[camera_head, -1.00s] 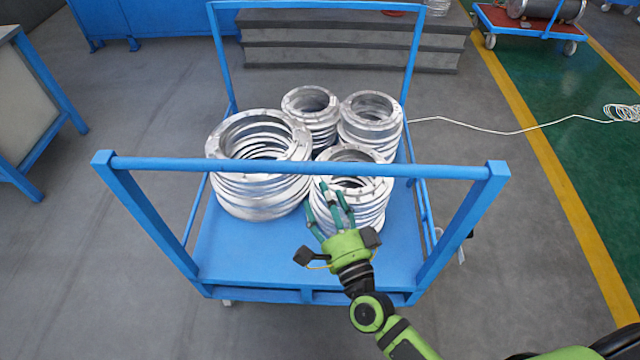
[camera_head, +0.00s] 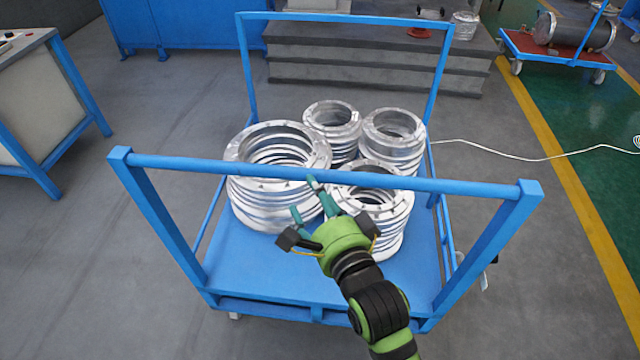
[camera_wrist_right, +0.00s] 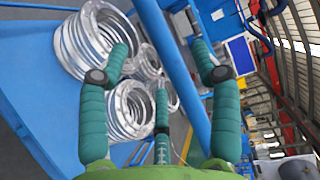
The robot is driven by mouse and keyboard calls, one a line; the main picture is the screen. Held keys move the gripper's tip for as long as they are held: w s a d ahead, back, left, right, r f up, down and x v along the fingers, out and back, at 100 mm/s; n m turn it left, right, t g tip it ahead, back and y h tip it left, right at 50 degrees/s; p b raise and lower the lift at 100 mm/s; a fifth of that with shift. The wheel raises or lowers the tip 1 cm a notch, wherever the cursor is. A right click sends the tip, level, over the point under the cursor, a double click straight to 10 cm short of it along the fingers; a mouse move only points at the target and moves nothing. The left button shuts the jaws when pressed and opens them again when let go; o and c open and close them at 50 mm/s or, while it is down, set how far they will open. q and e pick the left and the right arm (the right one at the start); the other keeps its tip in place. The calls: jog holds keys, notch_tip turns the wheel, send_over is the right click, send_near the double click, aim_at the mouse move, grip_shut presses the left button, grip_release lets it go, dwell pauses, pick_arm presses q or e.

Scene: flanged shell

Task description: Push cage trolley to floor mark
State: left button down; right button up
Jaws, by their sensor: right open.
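The blue cage trolley (camera_head: 300,277) stands in the middle of the head view, with its near push bar (camera_head: 440,184) running across. Several stacks of silver flanged rings (camera_head: 277,147) sit on its deck. My right gripper (camera_head: 312,196) is open at the middle of the near bar, fingers pointing at it. In the right wrist view the bar (camera_wrist_right: 178,62) passes between the spread green fingers (camera_wrist_right: 160,60); I cannot tell whether they touch it. My left gripper is not in view.
A yellow line (camera_head: 560,150) and green floor lie to the right. A red cart (camera_head: 556,50) with a dark cylinder stands at the back right. Grey steps (camera_head: 375,60) are behind the trolley. A blue-framed cabinet (camera_head: 45,105) is at left. A white cable (camera_head: 500,153) lies at right.

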aim_at(322, 182)
jog(key=d+m+h, duration=0.1)
jog(key=d+h, duration=0.1)
jog(key=shift+w+d+m, duration=0.1)
jog(key=shift+d+m, duration=0.2)
jog(key=shift+m, duration=0.1)
jog(key=shift+w+d, duration=0.1)
jog(key=shift+w, duration=0.15)
jog(key=x, duration=0.3)
jog(key=p+x, duration=0.1)
jog(key=x, duration=0.2)
jog(key=shift+w+f, duration=0.25)
grip_shut()
jog(key=shift+w, duration=0.1)
